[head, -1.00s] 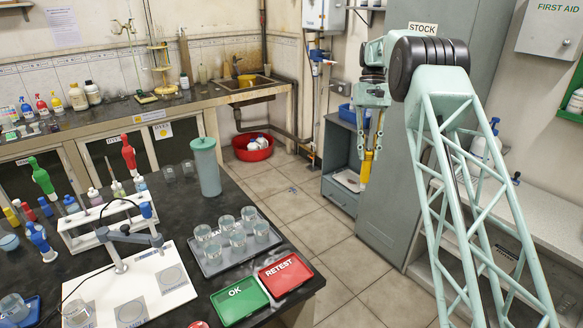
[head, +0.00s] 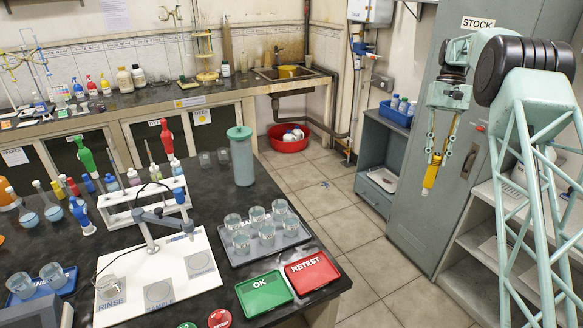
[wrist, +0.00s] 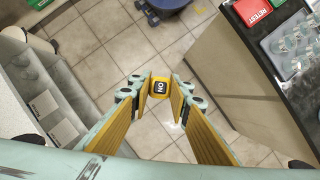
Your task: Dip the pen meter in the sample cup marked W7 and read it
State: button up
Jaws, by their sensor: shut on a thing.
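My gripper (head: 437,150) is shut on the yellow pen meter (head: 430,176), which hangs upright below the fingers over the floor, right of the bench. In the wrist view the meter's top (wrist: 159,87) shows between the fingertips, with a dark button marked ON. Several clear sample cups with liquid stand in two rows on a grey tray (head: 243,262) on the dark bench. The W7 mark cannot be read on any cup. The meter is well apart from the cups, and its display is not visible.
The green OK mat (head: 265,291) and red RETEST mat (head: 311,272) lie in front of the tray. A tall grey-green canister (head: 241,158) stands behind it. A white electrode stand (head: 160,285) is to its left. The STOCK cabinet (head: 455,190) is behind my gripper.

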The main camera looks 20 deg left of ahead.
jog(key=s+a+m+y+p, duration=0.1)
jog(key=s+a+m+p, duration=0.2)
jog(key=a, duration=0.8)
jog(key=s+a+m+t+y+p, duration=0.1)
jog(key=a+m+p, duration=0.25)
jog(key=a, duration=0.65)
jog(key=s+a+m+y+p, duration=0.15)
jog(key=a+p, duration=0.25)
jog(key=a, duration=0.7)
jog(key=s+a+m+t+p, duration=0.2)
jog(key=s+a+m+p, duration=0.3)
jog(key=s, duration=0.3)
jog(key=s+a+r+m+t+p, duration=0.1)
jog(key=s+a+m+t+p, duration=0.1)
jog(key=s+a+m+p, duration=0.3)
jog(key=s+a+m+y, duration=0.1)
jog(key=s+a+m, duration=0.1)
jog(key=s, duration=0.1)
jog(key=shift+s+m+t+p, duration=0.3)
jog(key=shift+s+m+p, duration=0.05)
jog(key=shift+s+m, duration=0.05)
jog(key=shift+f+b, duration=1.75)
jog(key=shift+f, duration=0.05)
jog(key=shift+f+b, duration=2.1)
jog(key=shift+f, duration=0.6)
